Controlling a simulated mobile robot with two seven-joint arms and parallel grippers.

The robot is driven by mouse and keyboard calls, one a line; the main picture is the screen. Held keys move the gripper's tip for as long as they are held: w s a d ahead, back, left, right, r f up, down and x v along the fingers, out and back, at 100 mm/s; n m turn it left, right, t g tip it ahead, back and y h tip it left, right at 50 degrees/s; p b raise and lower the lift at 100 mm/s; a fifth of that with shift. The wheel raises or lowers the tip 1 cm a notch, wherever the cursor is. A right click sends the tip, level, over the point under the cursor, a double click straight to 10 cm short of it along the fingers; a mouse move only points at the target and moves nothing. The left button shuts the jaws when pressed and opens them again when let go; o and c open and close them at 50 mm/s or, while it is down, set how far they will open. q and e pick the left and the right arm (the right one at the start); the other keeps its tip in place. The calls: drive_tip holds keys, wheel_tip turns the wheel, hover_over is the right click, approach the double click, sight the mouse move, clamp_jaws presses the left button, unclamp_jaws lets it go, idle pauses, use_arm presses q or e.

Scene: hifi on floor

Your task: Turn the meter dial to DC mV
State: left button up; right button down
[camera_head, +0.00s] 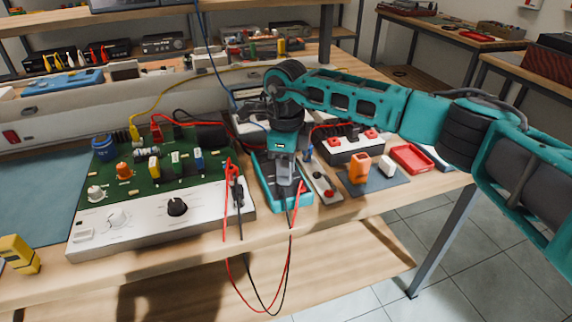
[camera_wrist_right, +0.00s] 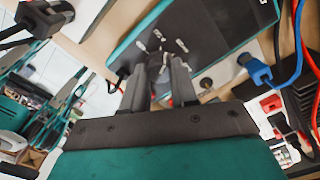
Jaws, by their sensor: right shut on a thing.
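The meter (camera_head: 265,190) is a teal-cased, dark-faced instrument lying on the bench right of the green circuit board. In the right wrist view the meter (camera_wrist_right: 212,28) fills the top middle, with several pale marks on its face near my fingertips. My right gripper (camera_head: 287,186) reaches down over the meter from above. In the wrist view both fingers of the right gripper (camera_wrist_right: 158,68) point at the meter face and are shut on its dial, which they mostly hide. I cannot read the dial's setting. My left gripper is not in view.
Red and black leads (camera_head: 240,190) hang over the bench's front edge beside the meter. The circuit board (camera_head: 125,190) with white control panel stands left. A white box with red terminals (camera_head: 350,147), an orange block (camera_head: 359,169) and a red tray (camera_head: 411,158) lie right.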

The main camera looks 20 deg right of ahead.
drive_tip(key=shift+r+m, duration=0.1)
drive_tip(key=shift+m, duration=1.1)
use_arm(q)
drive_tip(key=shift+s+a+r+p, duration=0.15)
drive_tip(key=shift+p, duration=0.3)
use_arm(e)
drive_tip(key=shift+m, duration=1.1)
drive_tip(key=c, duration=0.9)
unclamp_jaws()
drive_tip(key=shift+o, duration=0.2)
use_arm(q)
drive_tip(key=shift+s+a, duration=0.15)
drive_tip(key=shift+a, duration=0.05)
use_arm(e)
wheel_tip(320, 180, up, 13)
